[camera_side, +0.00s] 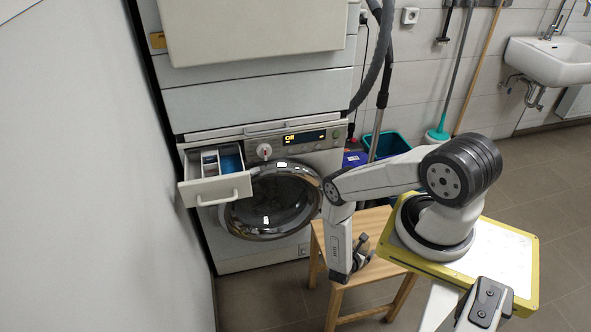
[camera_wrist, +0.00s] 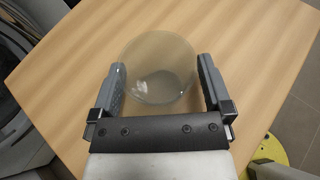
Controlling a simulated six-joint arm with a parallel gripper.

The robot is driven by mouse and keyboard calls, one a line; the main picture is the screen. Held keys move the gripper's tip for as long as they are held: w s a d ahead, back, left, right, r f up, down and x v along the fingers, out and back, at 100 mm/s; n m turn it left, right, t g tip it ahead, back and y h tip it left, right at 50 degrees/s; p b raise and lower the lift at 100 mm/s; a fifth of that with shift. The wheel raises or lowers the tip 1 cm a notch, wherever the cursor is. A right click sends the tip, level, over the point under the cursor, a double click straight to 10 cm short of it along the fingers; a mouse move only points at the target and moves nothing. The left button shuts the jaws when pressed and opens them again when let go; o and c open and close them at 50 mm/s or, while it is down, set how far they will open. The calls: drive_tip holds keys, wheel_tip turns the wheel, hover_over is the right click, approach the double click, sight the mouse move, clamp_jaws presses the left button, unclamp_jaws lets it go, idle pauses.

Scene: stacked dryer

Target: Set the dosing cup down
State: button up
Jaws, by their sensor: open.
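The dosing cup (camera_wrist: 160,78) is a clear, round, see-through cup. In the wrist view it stands on the wooden table (camera_wrist: 250,45), between the two dark fingers of my gripper (camera_wrist: 162,64). The fingers are apart, one on each side of the cup, with a narrow gap visible on the right; contact on the left is hard to tell. In the side view my gripper (camera_side: 362,252) points down low over the wooden table (camera_side: 345,228). I cannot make out the cup there.
The washing machine (camera_side: 262,258) stands left of the table with its round door (camera_side: 283,200) closed. Its detergent drawer (camera_side: 216,189) is pulled out, with blue in one compartment. The wooden tabletop around the cup is clear. A yellow-edged base (camera_side: 500,262) is to the right.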

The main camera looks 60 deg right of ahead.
drive_tip(key=shift+v, duration=5.9)
drive_tip(key=w+a+r+m+g+y, duration=0.1)
drive_tip(key=w+a+r+m+y, duration=0.2)
drive_tip(key=r, duration=0.4)
drive_tip(key=w+a+r+m+g+y, duration=0.1)
drive_tip(key=w+a+r+m+y, duration=0.15)
drive_tip(key=w+r, duration=0.4)
drive_tip(key=w+a+r+m+g+y, duration=0.1)
drive_tip(key=w+r+m, duration=0.25)
drive_tip(key=r, duration=0.45)
drive_tip(key=a+r+m+t+y, duration=0.3)
drive_tip(key=r+m, duration=0.1)
drive_tip(key=r, duration=0.8)
drive_tip(key=s+a+r+m+t+y, duration=0.1)
drive_tip(key=a+r+m+t+y, duration=0.2)
drive_tip(key=r, duration=0.9)
drive_tip(key=shift+s+a+r+m+t+y, duration=0.25)
drive_tip(key=shift+s+a+m+t+y, duration=0.15)
drive_tip(key=shift+a+m+y, duration=0.15)
drive_tip(key=shift+w, duration=0.1)
